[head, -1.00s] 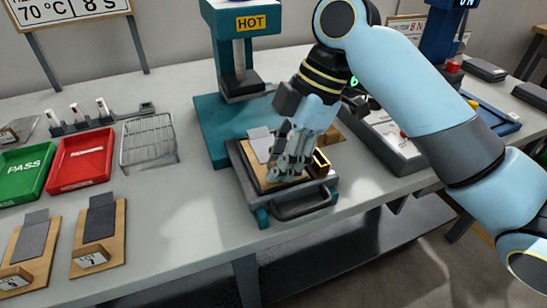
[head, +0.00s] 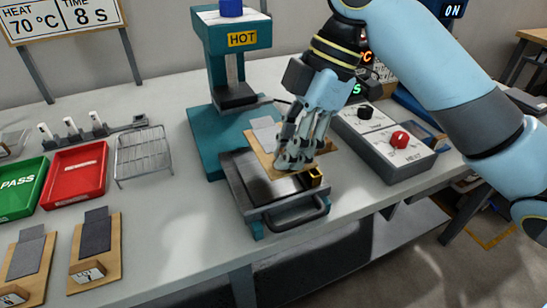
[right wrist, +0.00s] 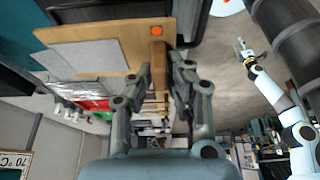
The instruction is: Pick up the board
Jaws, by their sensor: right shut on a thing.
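The board (head: 257,150) is a thin wooden plate with grey sheets on it, held slightly tilted above the press's pull-out tray (head: 240,192). My right gripper (head: 297,160) is shut on the board near its right end, and its fingers hide part of it. In the right wrist view the board (right wrist: 120,42) shows a wooden block (right wrist: 158,65) between the fingers (right wrist: 162,75) and an orange dot. My left gripper (right wrist: 241,48) appears small and far off in that view, away from the board; its jaws are too small to judge.
The teal press (head: 212,130) marked HOT stands behind the tray. A grey control box (head: 385,145) with knobs is to the right. At left are a wire rack (head: 143,155), a red tray (head: 75,172), a green PASS tray (head: 20,188) and two other boards. The table between is clear.

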